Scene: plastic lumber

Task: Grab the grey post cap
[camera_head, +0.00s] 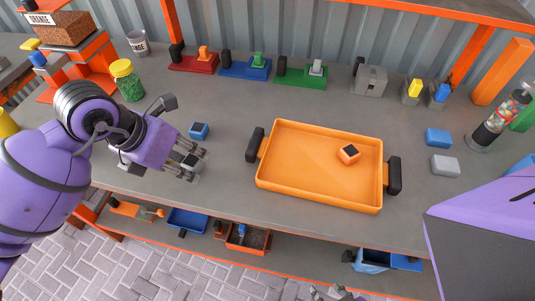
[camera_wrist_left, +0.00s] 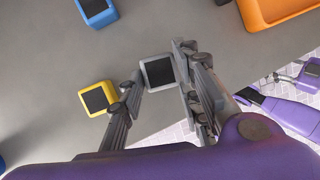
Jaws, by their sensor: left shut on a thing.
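The grey post cap (camera_wrist_left: 158,71), a small square cap with a dark top, sits between the two fingers of my left gripper (camera_wrist_left: 160,84) in the left wrist view. The fingers are shut on its sides. In the head view my left gripper (camera_head: 194,164) is low over the table, left of the orange tray, and its fingers largely hide the cap. My right gripper (camera_head: 337,293) shows only in part at the bottom edge of the head view, and its jaw state is unclear.
A blue cap (camera_head: 199,131) lies just behind my left gripper. A yellow cap (camera_wrist_left: 97,97) lies close beside one finger. The orange tray (camera_head: 319,196) holds an orange cap (camera_head: 348,153). A green-filled jar (camera_head: 127,80) stands behind my left arm. Bare table separates gripper and tray.

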